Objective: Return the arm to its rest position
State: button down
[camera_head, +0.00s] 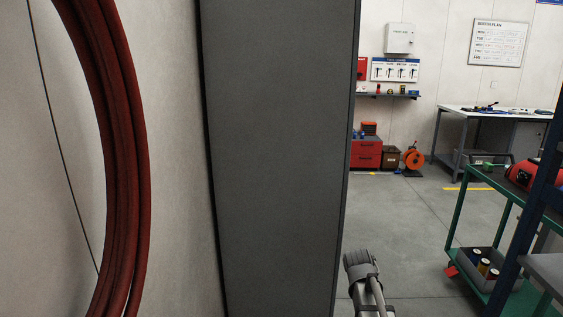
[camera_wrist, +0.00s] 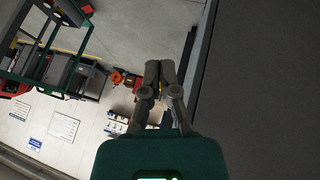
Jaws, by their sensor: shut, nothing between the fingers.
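My gripper (camera_wrist: 160,68) shows in the wrist view with its two dark fingers side by side, shut and empty. They extend from a dark green body at the bottom of that view. A grey jointed part of my arm shows at the bottom of the head view, just right of a tall grey pillar (camera_head: 278,160). I cannot tell the whole arm's pose from these views. The pillar also appears as a large dark face at the right of the wrist view (camera_wrist: 270,85), beside the fingers with a gap between.
A red hose coil (camera_head: 122,160) hangs on the left wall. A green cart (camera_head: 457,225) with a bin of spools stands at the right, behind a dark blue post (camera_head: 535,205). A workbench (camera_head: 490,113), red toolbox (camera_head: 366,152) and orange reel (camera_head: 413,159) are farther back. Open floor (camera_head: 410,215) lies between.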

jog(key=s+a+f+g+y, duration=0.25)
jog(key=s+a, duration=0.25)
jog(key=s, duration=0.5)
jog(key=s+a+f+g+y, duration=0.1)
jog(key=s+a+g, duration=0.25)
jog(key=s, duration=0.65)
notch_tip(320, 180, up, 22)
jog(key=p, duration=2.1)
jog(key=shift+w+a+f, duration=0.15)
jog(key=shift+a+f, duration=0.05)
jog(key=shift+a, duration=0.25)
